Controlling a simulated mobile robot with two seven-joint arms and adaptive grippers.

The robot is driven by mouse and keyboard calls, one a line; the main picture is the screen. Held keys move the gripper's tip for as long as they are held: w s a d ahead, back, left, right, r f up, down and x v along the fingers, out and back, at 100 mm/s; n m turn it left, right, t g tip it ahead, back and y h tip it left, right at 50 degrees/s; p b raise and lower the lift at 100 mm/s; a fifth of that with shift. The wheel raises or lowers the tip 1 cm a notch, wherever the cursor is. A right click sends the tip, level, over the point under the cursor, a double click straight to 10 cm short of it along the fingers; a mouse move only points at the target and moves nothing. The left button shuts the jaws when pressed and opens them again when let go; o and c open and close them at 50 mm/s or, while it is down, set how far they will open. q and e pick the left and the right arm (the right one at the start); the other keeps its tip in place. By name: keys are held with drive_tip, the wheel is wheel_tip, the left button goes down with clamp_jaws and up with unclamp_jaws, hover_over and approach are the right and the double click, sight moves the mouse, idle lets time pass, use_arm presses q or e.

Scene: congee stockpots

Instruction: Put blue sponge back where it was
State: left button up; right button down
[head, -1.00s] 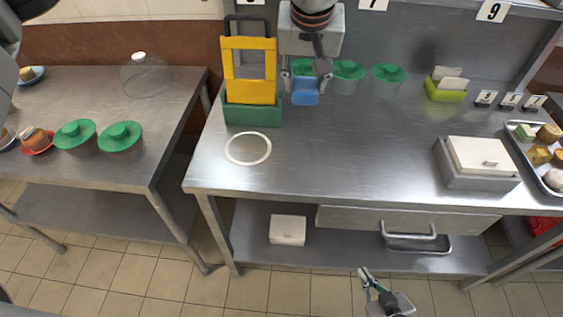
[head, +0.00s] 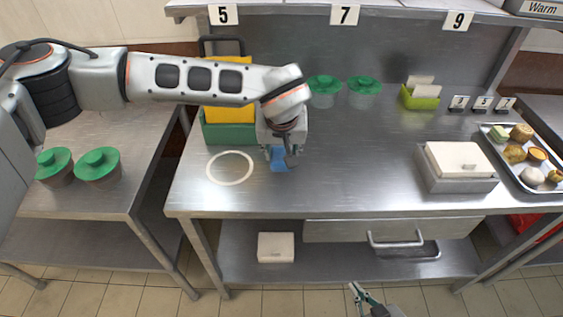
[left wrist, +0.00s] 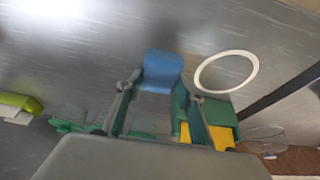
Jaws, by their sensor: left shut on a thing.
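The blue sponge (head: 279,163) is between the fingertips of my left gripper (head: 282,155), over the middle table just right of the white ring mark (head: 231,181). The left wrist view also shows the sponge (left wrist: 163,70) between the two fingers, with the ring (left wrist: 227,54) beside it. My left gripper is shut on the sponge. I cannot tell whether the sponge touches the tabletop. My right gripper (head: 361,297) is low at the bottom edge, in front of the table, with nothing visible in it; its opening is unclear.
A green holder (head: 228,134) with a yellow board (head: 228,112) stands behind the ring, partly hidden by my arm. Green-lidded pots (head: 364,86) and a lime holder (head: 420,103) stand at the back. The table's middle is clear.

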sight(282, 159)
use_arm(q)
drive_tip(key=shift+f, duration=1.95)
drive_tip(key=shift+f, duration=0.15)
drive_tip(key=o, duration=1.1)
drive_tip(key=shift+r, duration=0.3)
drive_tip(key=v, duration=1.2)
